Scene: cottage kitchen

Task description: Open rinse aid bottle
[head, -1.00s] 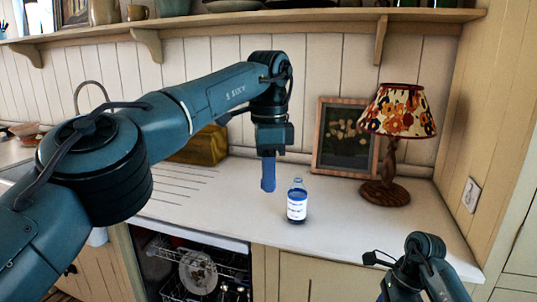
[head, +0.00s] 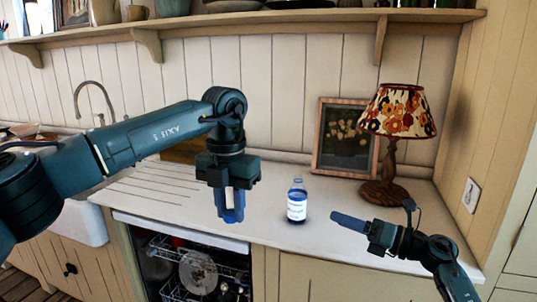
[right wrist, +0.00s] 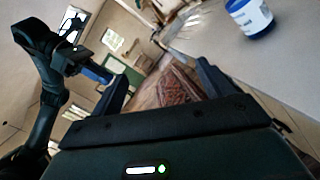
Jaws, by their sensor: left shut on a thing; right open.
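The rinse aid bottle (head: 297,204) stands upright on the counter, with a clear neck, white label and blue contents. No cap shows on its neck. Its lower part shows at the top right of the right wrist view (right wrist: 249,16). My left gripper (head: 231,216) points down, left of the bottle and apart from it. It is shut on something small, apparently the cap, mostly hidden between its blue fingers. My right gripper (head: 338,220) is open and empty, right of the bottle, its fingers pointing left towards it.
A lamp (head: 395,115) with a flowered shade and a framed picture (head: 345,138) stand behind on the counter (head: 275,232). An open dishwasher (head: 190,270) with dishes is below the left gripper. A shelf (head: 270,17) runs above. The counter around the bottle is clear.

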